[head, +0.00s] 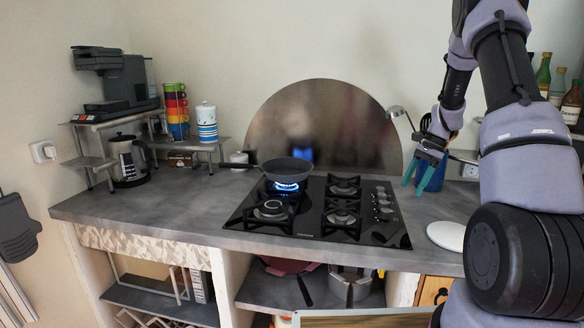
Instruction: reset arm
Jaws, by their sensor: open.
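My gripper (419,172) is open in the head view, its teal fingertips pointing down. It is at the right of the stove, in front of a blue utensil holder (436,178) on the counter. Nothing shows between the fingers. My arm comes in from the right and bends down to the gripper, hiding part of the counter's right end.
A black gas stove (290,222) sits in the grey counter (150,212); a dark pan (287,168) stands over a lit blue flame. A white disc (446,235) lies right of the stove. Bottles (557,85) stand far right, a coffee machine (115,80) left.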

